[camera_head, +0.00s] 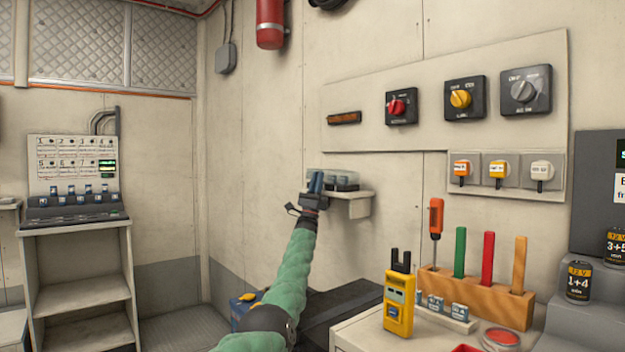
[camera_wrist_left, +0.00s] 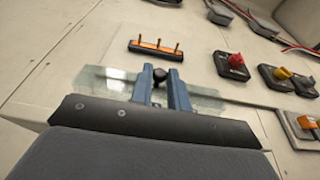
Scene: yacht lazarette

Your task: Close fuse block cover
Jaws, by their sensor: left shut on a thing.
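The clear fuse block cover (camera_wrist_left: 108,84) is a glassy strip with a small black knob (camera_wrist_left: 160,75), seen in the left wrist view. My left gripper (camera_wrist_left: 165,88) has its two blue fingers shut on this knob. I cannot tell the cover's exact angle. My right gripper is not in view.
At the lower right, a bench holds a yellow meter (camera_head: 399,303) and a wooden tool rack (camera_head: 478,297). The wall left of the shelf is clear.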

